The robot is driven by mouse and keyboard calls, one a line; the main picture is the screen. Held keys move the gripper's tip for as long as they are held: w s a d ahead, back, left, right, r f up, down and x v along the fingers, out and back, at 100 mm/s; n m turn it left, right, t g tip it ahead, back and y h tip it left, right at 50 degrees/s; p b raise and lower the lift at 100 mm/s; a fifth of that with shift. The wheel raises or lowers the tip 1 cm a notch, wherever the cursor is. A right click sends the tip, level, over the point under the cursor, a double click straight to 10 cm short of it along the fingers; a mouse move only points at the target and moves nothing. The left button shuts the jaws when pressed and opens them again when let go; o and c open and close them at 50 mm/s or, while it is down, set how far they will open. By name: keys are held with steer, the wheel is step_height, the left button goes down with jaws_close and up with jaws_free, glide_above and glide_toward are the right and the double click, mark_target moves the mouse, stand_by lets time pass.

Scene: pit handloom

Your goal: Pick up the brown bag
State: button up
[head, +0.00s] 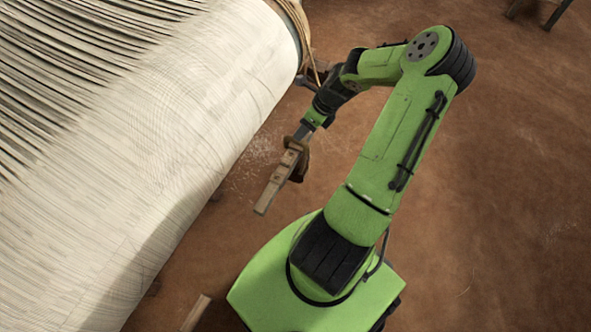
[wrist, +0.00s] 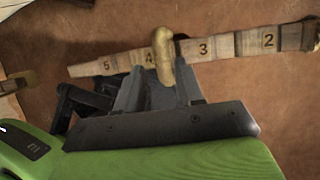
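A brown, rounded thing, probably the bag (head: 301,162), shows in the head view just below my gripper (head: 306,131), beside a strip of wooden blocks. In the wrist view a tan, narrow, rounded piece (wrist: 163,55) stands between the tips of my gripper (wrist: 160,82) and crosses in front of the numbered wooden strip; it looks like part of the same thing. My fingers are apart, one on each side of this piece. I cannot tell whether they press on it. Most of the bag's body is hidden or too small to make out.
The numbered wooden strip (head: 268,195) lies close by and also shows in the wrist view (wrist: 222,47). The loom's large white cloth roll (head: 190,110) fills the left. A small wooden piece (head: 196,313) is at the bottom.

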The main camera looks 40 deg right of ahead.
steer(key=b+x, duration=0.3)
steer(key=x, duration=0.3)
steer(key=shift+w+f, duration=0.15)
steer(key=shift+f, duration=0.2)
steer(key=shift+r, duration=0.15)
steer(key=shift+c, duration=0.3)
jaws_close()
stand_by(0.5)
